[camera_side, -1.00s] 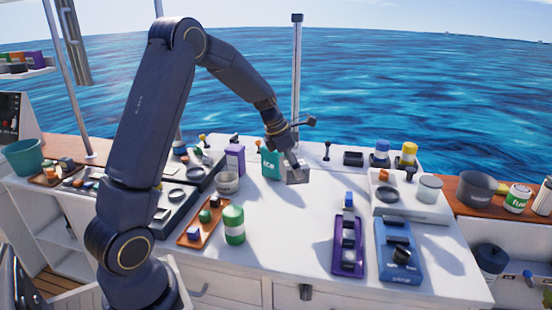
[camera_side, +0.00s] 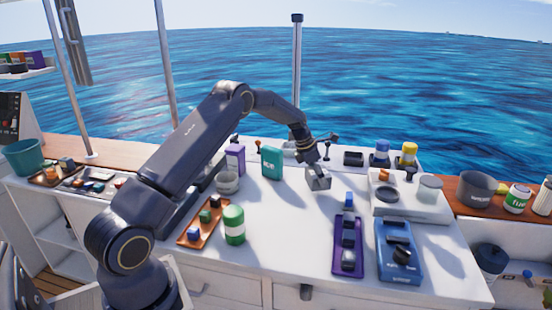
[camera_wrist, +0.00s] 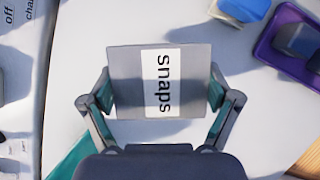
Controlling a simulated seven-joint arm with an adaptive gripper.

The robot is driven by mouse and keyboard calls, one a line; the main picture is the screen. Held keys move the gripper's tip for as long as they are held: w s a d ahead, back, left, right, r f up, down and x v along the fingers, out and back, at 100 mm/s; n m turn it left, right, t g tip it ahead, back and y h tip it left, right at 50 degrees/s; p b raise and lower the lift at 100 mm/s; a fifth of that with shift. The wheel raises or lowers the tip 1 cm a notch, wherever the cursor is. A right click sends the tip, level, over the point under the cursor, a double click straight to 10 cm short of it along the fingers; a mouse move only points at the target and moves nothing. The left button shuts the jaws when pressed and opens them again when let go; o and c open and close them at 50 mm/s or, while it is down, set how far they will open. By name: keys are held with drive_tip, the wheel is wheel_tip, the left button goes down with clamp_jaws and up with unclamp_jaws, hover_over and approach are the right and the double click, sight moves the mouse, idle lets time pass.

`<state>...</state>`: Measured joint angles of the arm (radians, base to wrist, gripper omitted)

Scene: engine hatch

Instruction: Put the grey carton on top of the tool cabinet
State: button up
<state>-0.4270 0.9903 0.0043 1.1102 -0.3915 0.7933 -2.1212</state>
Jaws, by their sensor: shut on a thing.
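The grey carton (camera_side: 318,182) is a small box in my gripper (camera_side: 316,170), over the middle of the white worktop. It looks a little tilted and seems to be just above the surface. In the wrist view the carton (camera_wrist: 125,80) shows a white label reading "snaps". The two fingers of my gripper (camera_wrist: 160,92) are shut on its left and right sides. I cannot tell for sure which piece is the tool cabinet; a white unit with drawers (camera_side: 225,291) is under the worktop.
A teal carton (camera_side: 272,163) and a purple carton (camera_side: 235,160) stand to the left. A white raised box (camera_side: 412,207) with a jar and a dark ring is at right. A purple tray (camera_side: 347,262) and a blue device (camera_side: 400,265) lie in front. The centre worktop is clear.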

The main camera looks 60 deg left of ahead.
drive_tip(key=shift+w+a+f, duration=0.1)
drive_tip(key=shift+w+f, duration=0.1)
drive_tip(key=shift+f, duration=0.7)
drive_tip(key=shift+w+f, duration=0.15)
drive_tip(key=shift+f, duration=0.7)
drive_tip(key=shift+f, duration=0.1)
drive_tip(key=o, duration=1)
drive_tip(key=shift+f, duration=0.1)
drive_tip(key=v, duration=1.6)
drive_tip(key=s+d+r+m, duration=0.7)
drive_tip(key=d+r+m, duration=0.1)
drive_tip(key=d+r, duration=0.15)
drive_tip(key=s+d+r+m, duration=0.4)
drive_tip(key=s+d+m, duration=0.3)
drive_tip(key=s+m, duration=0.15)
drive_tip(key=s+d+f+m, duration=0.1)
drive_tip(key=s+d+m, duration=0.1)
drive_tip(key=s+m, duration=0.3)
drive_tip(key=s+d+f+m+y, duration=0.1)
drive_tip(key=s+d+m, duration=0.1)
drive_tip(key=s+m, duration=0.3)
drive_tip(key=s+d+f+m+t, duration=0.1)
drive_tip(key=s+d+m, duration=0.1)
drive_tip(key=s+m, duration=0.3)
drive_tip(key=shift+s+d+f+m+y, duration=0.1)
drive_tip(key=shift+s+m+y, duration=0.2)
drive_tip(key=shift+s, duration=0.95)
